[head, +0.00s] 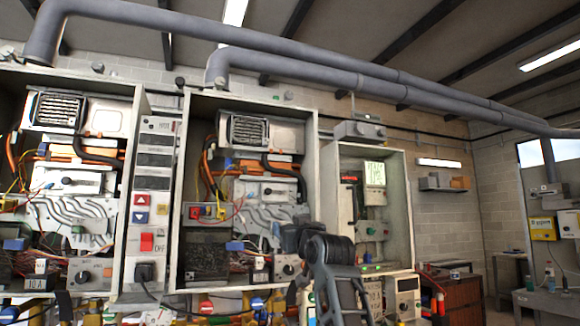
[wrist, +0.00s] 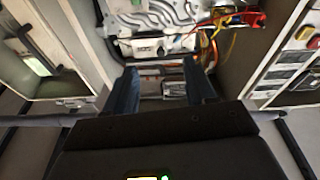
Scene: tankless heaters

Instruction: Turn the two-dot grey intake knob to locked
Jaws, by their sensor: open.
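No dots can be made out, so I cannot tell which knob is the two-dot grey intake knob. In the head view, the right heater cabinet has a dark knob on a pale upper block (head: 268,189) and a round knob (head: 288,268) low down. The left cabinet has similar knobs, one on its upper block (head: 95,183) and one low down (head: 83,277). My gripper (wrist: 160,78) is open and empty in the wrist view, pointing into a heater cabinet. A pale block with a dark face (wrist: 150,47) lies beyond its fingers, apart from them.
My arm (head: 332,262) covers the right cabinet's lower right corner. A switch panel (head: 153,190) stands between the cabinets, and a green-screened cabinet (head: 345,205) stands to the right. Loose wires (wrist: 235,18) hang near the block. Cabinet side walls narrow the room around my gripper.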

